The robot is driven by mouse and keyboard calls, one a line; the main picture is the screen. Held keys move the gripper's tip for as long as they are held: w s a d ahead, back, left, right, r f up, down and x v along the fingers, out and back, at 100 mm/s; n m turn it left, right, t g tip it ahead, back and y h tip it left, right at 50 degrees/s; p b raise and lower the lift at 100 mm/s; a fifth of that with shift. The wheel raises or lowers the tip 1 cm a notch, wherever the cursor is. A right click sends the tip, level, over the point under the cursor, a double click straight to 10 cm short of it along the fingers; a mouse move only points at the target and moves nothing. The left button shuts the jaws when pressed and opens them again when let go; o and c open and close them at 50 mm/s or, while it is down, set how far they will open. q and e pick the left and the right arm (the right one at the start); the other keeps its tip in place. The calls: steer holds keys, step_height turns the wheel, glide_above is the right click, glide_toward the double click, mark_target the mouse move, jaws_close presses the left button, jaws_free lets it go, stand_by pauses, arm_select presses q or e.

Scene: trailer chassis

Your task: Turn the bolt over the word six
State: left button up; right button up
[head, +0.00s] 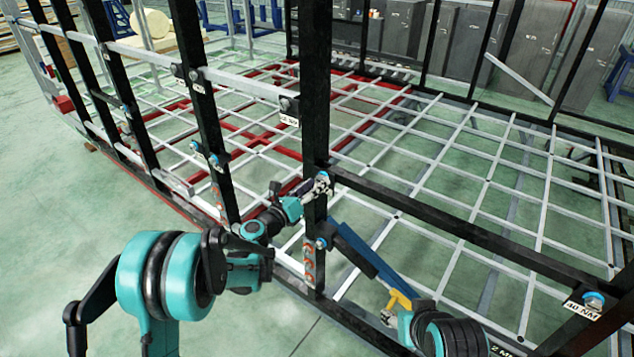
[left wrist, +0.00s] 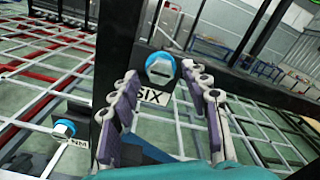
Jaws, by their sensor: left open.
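Contact with the bolt cannot be told. In the head view my left gripper (head: 318,185) is at the black post, and its fingers partly hide the bolt. My right gripper (head: 388,318) is low at the right; its jaws are too small to read.
Another blue bolt (left wrist: 63,128) with a label sits lower left in the wrist view. A dark blue bar (head: 355,250) slants down from the post towards a yellow part (head: 400,299). A black crossbar (head: 450,230) runs right from the post. Pale grid bars (head: 490,185) lie behind.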

arm_select(q)
steer(key=shift+w+d, duration=0.4)
steer(key=shift+w, duration=0.1)
jaws_close()
